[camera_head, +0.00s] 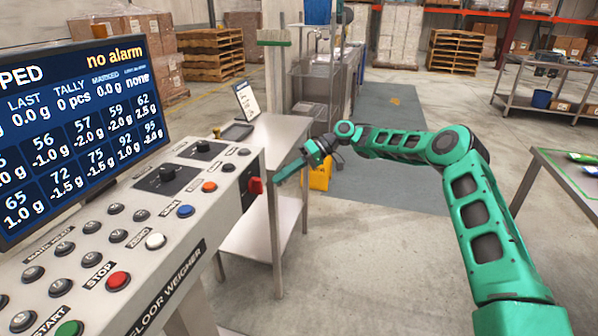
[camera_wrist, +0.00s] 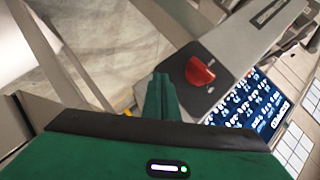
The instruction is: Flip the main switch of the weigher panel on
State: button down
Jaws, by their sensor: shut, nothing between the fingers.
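The weigher panel (camera_head: 131,224) is a pale sloped console on the left in the head view. Its main switch is a red knob (camera_head: 255,186) on a dark plate on the panel's right end face. The red knob also shows in the wrist view (camera_wrist: 199,72), on its dark plate just right of my fingertips. I cannot tell whether it stands at on or off. My gripper (camera_head: 278,180) is green, shut and empty, close to the right of the knob with a small gap in the head view. Its closed fingers show in the wrist view (camera_wrist: 160,80).
The display (camera_head: 75,115) reads "no alarm". Buttons, including the red stop button (camera_head: 118,281), cover the panel top. A metal side table (camera_head: 262,145) stands just behind the knob. Open floor lies to the right, before another table (camera_head: 570,180).

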jog(key=w+d, duration=0.3)
jog(key=d, duration=0.4)
jog(key=shift+w+d+r, duration=0.2)
jog(key=shift+d+r, duration=0.15)
jog(key=shift+r, duration=0.1)
